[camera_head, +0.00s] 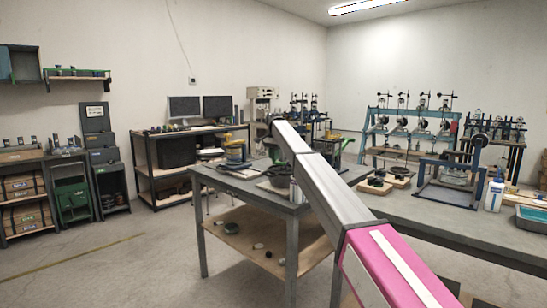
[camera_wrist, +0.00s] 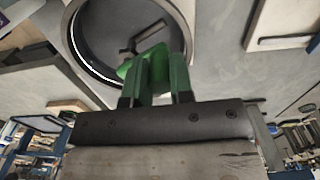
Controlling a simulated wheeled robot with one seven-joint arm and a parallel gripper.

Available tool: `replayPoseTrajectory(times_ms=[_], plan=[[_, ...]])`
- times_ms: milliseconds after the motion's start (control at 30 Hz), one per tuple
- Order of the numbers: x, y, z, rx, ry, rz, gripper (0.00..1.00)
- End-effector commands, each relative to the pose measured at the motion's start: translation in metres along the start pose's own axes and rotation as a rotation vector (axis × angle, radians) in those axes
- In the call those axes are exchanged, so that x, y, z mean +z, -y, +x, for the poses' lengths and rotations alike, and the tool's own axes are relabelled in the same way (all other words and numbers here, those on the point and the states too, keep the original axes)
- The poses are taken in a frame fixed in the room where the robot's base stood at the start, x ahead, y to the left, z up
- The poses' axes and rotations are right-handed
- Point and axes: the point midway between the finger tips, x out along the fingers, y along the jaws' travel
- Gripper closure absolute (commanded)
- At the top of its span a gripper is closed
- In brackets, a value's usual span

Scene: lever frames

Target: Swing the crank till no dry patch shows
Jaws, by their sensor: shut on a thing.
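In the wrist view, my gripper (camera_wrist: 156,88) is shut on a green crank handle (camera_wrist: 150,62), which sits between its two fingers. The handle lies over the near part of a round dark bowl (camera_wrist: 92,48) with a bright rim. A dark bar (camera_wrist: 140,36) reaches from the handle across the inside of the bowl. The bowl's inside looks dark grey, and I cannot tell wet from dry on it. In the head view, a dark bowl (camera_head: 278,176) stands on the near table beside my arm. My gripper cannot be made out there.
The grey table (camera_head: 236,183) holds flat dark items at its left. The long bench to the right carries small dark parts (camera_head: 376,182), a blue frame (camera_head: 448,176) and a white bottle (camera_head: 494,190). A pale board (camera_wrist: 290,20) lies right of the bowl in the wrist view.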

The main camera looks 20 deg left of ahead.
Motion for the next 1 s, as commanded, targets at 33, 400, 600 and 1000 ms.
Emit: replayPoseTrajectory(times_ms=[33, 400, 600, 1000], plan=[[-0.0017, 0.0017, 0.0002, -0.001, 0.001, 0.025, 1.0], [-0.0072, 0.0032, 0.0002, -0.001, 0.001, 0.143, 1.0], [-0.0077, 0.0033, 0.0002, -0.001, 0.0, 0.154, 1.0], [-0.0076, 0.0031, 0.0001, -0.001, 0.0, 0.153, 0.53]])
